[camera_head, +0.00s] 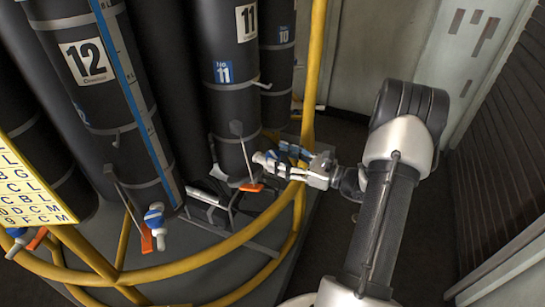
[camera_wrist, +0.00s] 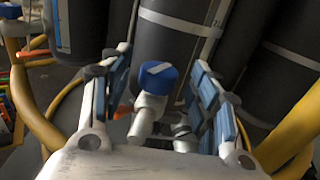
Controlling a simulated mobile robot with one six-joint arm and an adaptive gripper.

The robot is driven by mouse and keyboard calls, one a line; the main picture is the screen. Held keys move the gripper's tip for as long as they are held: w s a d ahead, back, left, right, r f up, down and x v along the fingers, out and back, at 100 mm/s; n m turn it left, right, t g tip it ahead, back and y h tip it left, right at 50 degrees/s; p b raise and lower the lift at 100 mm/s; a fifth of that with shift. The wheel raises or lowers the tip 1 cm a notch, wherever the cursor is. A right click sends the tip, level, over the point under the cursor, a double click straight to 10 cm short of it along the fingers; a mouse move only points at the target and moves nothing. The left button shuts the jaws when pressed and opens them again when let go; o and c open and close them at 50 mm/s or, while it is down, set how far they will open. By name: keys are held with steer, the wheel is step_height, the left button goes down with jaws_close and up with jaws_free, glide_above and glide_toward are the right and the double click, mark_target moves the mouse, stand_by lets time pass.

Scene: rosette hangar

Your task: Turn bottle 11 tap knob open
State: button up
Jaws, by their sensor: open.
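Bottle 11 (camera_head: 232,105) is a tall black cylinder with a white number label and a blue "11" tag. Its tap knob (camera_wrist: 158,77) is blue with a pale stripe, on a pale grey tap body (camera_wrist: 146,112) in the wrist view. In the head view my gripper hides the knob, and an orange lever (camera_head: 251,188) shows just below. My gripper (camera_head: 273,157) is at the foot of bottle 11. In the wrist view its two blue-padded fingers (camera_wrist: 160,68) are open, one on each side of the knob, with visible gaps. Nothing is held.
A yellow rail (camera_head: 196,262) curves in front of the bottles and rises as a post beside my gripper. Bottle 12 (camera_head: 95,75) stands left with its own blue-knobbed tap (camera_head: 154,217); bottle 10 (camera_head: 277,60) stands right. A yellow lettered board (camera_head: 28,187) is far left.

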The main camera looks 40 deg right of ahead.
mark_target(273, 154)
steer(key=shift+x, duration=1.65)
steer(key=c, duration=1.1)
steer(key=shift+y, duration=0.3)
